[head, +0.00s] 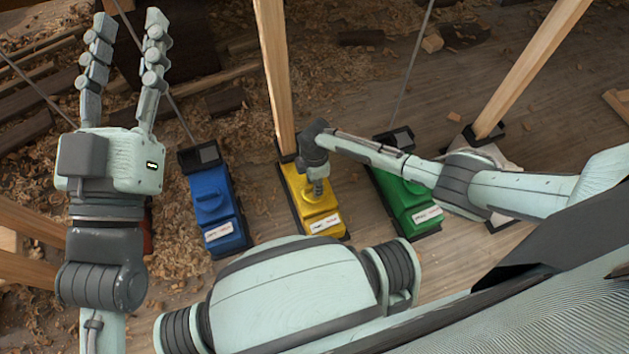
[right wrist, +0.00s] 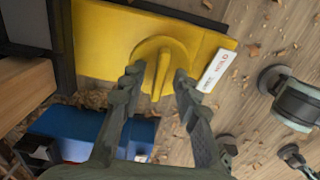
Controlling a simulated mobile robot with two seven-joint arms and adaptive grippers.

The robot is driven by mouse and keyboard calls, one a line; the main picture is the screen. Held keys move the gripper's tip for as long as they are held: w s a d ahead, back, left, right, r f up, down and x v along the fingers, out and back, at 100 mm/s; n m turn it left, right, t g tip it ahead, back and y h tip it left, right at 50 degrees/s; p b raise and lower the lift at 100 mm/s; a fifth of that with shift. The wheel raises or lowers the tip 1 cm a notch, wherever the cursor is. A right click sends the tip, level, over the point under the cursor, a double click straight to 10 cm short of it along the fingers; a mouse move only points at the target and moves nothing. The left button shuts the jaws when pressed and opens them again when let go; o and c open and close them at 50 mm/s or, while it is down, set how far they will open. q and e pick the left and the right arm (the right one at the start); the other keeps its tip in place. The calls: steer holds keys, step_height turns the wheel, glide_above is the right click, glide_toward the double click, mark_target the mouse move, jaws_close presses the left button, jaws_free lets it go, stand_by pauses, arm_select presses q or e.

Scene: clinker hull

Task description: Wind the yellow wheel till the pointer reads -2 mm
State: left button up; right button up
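The yellow jack box (head: 310,198) stands on the floor in the middle of the head view. Its yellow wheel (right wrist: 163,68) is a round knob with a raised bar, seen in the right wrist view. My right gripper (right wrist: 157,76) points down at the wheel, with a finger on either side of the bar and gaps showing. In the head view the right gripper (head: 318,186) hides most of the wheel. A white label (right wrist: 215,70) lies beside the wheel; its print is too small to read, and I cannot make out a pointer reading. My left gripper (head: 128,28) is open, empty and raised.
A blue box (head: 212,205) stands left of the yellow one and a green box (head: 405,200) right of it, under my right arm. A wooden prop (head: 275,75) rises from behind the yellow box. Wood shavings and scraps litter the floor.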

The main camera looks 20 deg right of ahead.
step_height(320, 180, up, 12)
stand_by(0.5)
